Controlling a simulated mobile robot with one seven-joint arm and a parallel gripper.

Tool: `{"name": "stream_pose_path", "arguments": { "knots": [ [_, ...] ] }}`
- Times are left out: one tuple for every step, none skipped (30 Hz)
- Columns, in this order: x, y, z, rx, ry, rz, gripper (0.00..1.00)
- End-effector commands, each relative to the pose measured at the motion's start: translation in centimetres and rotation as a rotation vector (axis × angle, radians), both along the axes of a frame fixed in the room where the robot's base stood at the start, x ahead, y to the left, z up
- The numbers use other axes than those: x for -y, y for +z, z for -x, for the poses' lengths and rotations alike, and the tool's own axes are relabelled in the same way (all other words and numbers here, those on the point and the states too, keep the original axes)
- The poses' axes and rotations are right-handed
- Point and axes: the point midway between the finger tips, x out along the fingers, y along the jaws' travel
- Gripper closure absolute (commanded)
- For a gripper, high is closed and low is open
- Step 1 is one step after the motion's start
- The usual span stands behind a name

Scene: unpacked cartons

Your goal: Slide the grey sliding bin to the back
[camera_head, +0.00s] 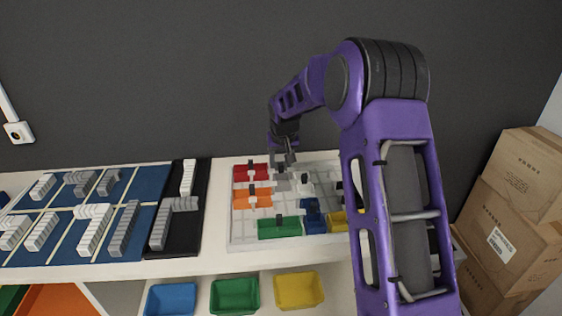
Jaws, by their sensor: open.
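The grey sliding bin (282,185) appears as a small grey piece with a dark knob, near the back of the white gridded tray (240,243). My gripper (286,163) points down, open, directly over or beside that knob. I cannot tell whether its fingers touch the knob. The gripper and wrist partly hide the grey bin's back part.
On the tray are a red bin (243,174), an orange bin (246,201), a white piece (304,188), a green bin (280,229), a blue bin (313,222) and a yellow bin (338,224). My arm hides the tray's right side. Cartons (527,178) stand at right.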

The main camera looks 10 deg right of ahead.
Motion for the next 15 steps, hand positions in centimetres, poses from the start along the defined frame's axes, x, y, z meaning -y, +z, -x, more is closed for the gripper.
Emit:
{"name": "stream_pose_path", "arguments": {
  "knots": [
    [0.0, 0.1, 0.0, 0.000, 0.000, 0.000, 0.50],
    [0.0, 0.1, 0.1, 0.000, 0.000, 0.000, 0.50],
    [0.0, 0.3, 0.1, 0.000, 0.000, 0.000, 0.50],
    [0.0, 0.5, 0.2, 0.000, 0.000, 0.000, 0.50],
    [0.0, 0.8, 0.3, 0.001, 0.000, 0.000, 0.50],
    [0.0, 1.4, 0.5, 0.002, 0.000, 0.000, 0.50],
    [0.0, 1.8, 0.7, 0.003, 0.000, 0.001, 0.50],
    [0.0, 2.3, 0.9, 0.002, 0.000, 0.001, 0.50],
    [0.0, 3.2, 1.2, 0.004, 0.000, 0.001, 0.50],
    [0.0, 3.8, 1.4, 0.004, -0.001, 0.000, 0.50],
    [0.0, 4.5, 1.7, 0.004, -0.001, 0.000, 0.50],
    [0.0, 5.4, 2.1, 0.003, 0.000, 0.001, 0.50],
    [0.0, 6.1, 2.4, 0.005, 0.001, 0.001, 0.50],
    [0.0, 6.8, 2.7, 0.004, 0.000, 0.001, 0.50],
    [0.0, 7.7, 3.1, 0.005, 0.000, 0.000, 0.50]
  ]
}}
